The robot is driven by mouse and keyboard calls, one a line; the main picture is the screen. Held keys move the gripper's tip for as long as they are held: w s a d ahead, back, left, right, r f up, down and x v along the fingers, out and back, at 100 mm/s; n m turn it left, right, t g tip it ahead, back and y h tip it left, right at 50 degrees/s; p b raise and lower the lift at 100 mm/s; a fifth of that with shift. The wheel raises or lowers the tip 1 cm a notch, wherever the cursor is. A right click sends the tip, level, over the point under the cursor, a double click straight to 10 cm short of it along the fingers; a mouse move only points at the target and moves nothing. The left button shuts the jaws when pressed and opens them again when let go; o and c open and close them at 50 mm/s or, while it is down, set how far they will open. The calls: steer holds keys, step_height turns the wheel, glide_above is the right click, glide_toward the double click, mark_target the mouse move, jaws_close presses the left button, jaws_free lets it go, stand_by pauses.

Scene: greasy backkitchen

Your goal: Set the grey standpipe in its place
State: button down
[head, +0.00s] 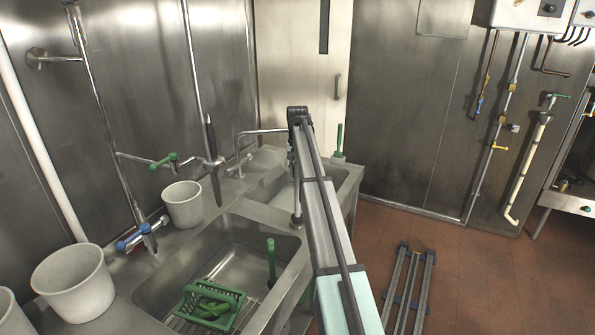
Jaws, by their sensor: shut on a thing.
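My arm reaches out from the bottom of the head view to the far sink. My gripper (299,115) is the dark end of the arm, small in the picture, and its fingertips are hard to make out. The grey standpipe (296,195) hangs upright below it, shut in the gripper. Its upper part is partly hidden by my arm. Its wider dark lower end shows by the near edge of the far sink (346,185). I cannot tell whether that end touches anything. The drain of the far sink is not visible.
The near sink (165,285) holds a green basket (208,308) and an upright green standpipe (271,260). A bent tap (245,140), a hanging spray (210,150) and white buckets (183,205) stand along the left wall. Grey rails (409,285) lie on the floor.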

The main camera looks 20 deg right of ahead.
steer(key=shift+f, duration=0.9)
steer(key=c, duration=0.8)
jaws_free()
steer(key=shift+r, duration=0.1)
step_height(320, 180, up, 12)
